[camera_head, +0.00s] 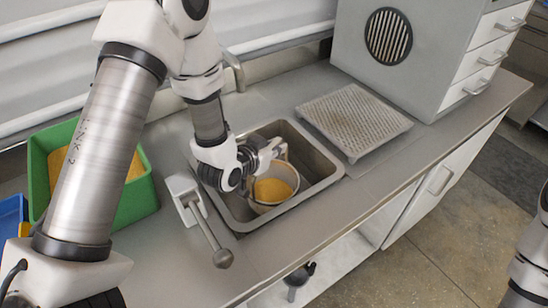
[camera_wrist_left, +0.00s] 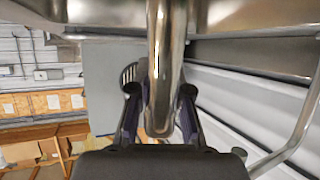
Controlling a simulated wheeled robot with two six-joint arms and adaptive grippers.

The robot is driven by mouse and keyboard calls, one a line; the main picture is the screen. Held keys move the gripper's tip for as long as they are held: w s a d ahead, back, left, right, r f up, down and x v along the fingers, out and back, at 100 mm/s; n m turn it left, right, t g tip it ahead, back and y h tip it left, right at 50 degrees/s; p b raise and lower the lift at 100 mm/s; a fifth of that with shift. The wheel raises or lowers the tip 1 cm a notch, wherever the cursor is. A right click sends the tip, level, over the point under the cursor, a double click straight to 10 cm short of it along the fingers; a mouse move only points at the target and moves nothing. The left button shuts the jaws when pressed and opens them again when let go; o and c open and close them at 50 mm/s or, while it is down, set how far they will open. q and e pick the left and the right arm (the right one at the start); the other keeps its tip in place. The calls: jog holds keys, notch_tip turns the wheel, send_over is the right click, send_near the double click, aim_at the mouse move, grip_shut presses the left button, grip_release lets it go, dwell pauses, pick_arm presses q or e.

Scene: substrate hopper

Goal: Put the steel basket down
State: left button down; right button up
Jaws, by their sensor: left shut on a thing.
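The steel basket (camera_head: 262,208) is a round metal vessel with yellow-orange material inside. In the head view it is within the opening of the sink basin (camera_head: 318,166), towards its left side. My left gripper (camera_head: 272,152) is at the basket's far upper side, shut on its handle. In the left wrist view the shiny steel handle (camera_wrist_left: 161,85) runs between the two dark fingers. The gripper and wrist hide part of the basket's left rim. I cannot tell whether its base touches the basin floor. My right gripper is out of view.
A perforated tray (camera_head: 355,115) lies right of the sink, before a grey cabinet (camera_head: 400,50). A lever on a pale block (camera_head: 205,225) stands close left of the basin. A green bin (camera_head: 140,195) with yellow material is farther left.

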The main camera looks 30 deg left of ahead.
pick_arm(q)
jog(key=shift+f, duration=1.3)
jog(key=shift+f, duration=0.15)
jog(key=c, duration=1.1)
grip_release()
